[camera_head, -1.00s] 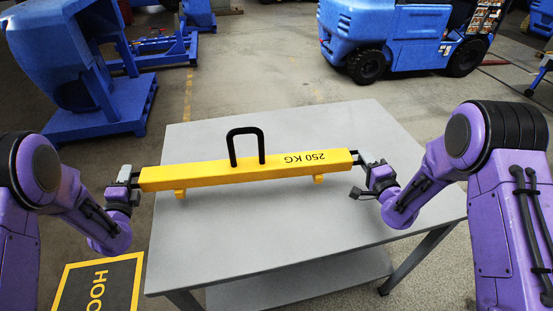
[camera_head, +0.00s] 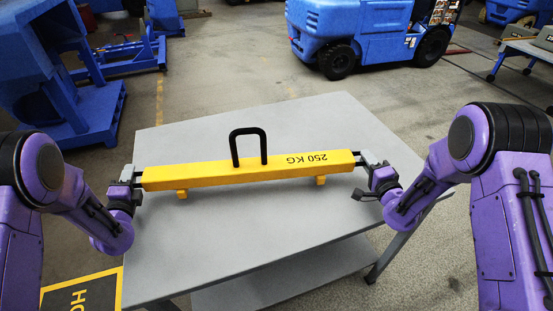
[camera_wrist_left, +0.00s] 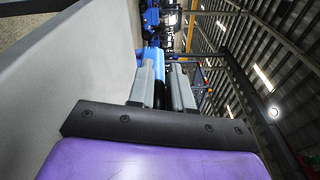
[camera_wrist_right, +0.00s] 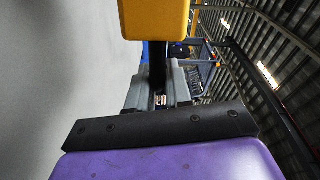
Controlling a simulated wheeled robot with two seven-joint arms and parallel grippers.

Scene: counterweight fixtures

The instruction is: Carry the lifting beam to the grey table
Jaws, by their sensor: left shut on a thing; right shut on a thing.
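The lifting beam (camera_head: 210,176) is a long yellow bar marked 250 KG, with a black loop handle on top and two small yellow hooks below. It is roughly level over the grey table (camera_head: 250,225). I cannot tell whether its hooks touch the tabletop. My left gripper (camera_head: 128,174) is shut on the beam's left end bar, near the table's left edge. My right gripper (camera_head: 368,160) is shut on the right end bar. In the right wrist view the yellow beam end (camera_wrist_right: 155,18) shows, with its black bar between the grey fingers (camera_wrist_right: 158,90).
A blue machine (camera_head: 65,90) stands on the floor at the left, and a blue vehicle (camera_head: 330,30) stands behind the table. A yellow-edged black floor sign (camera_head: 80,295) lies at the table's front left. The visible tabletop around the beam is clear.

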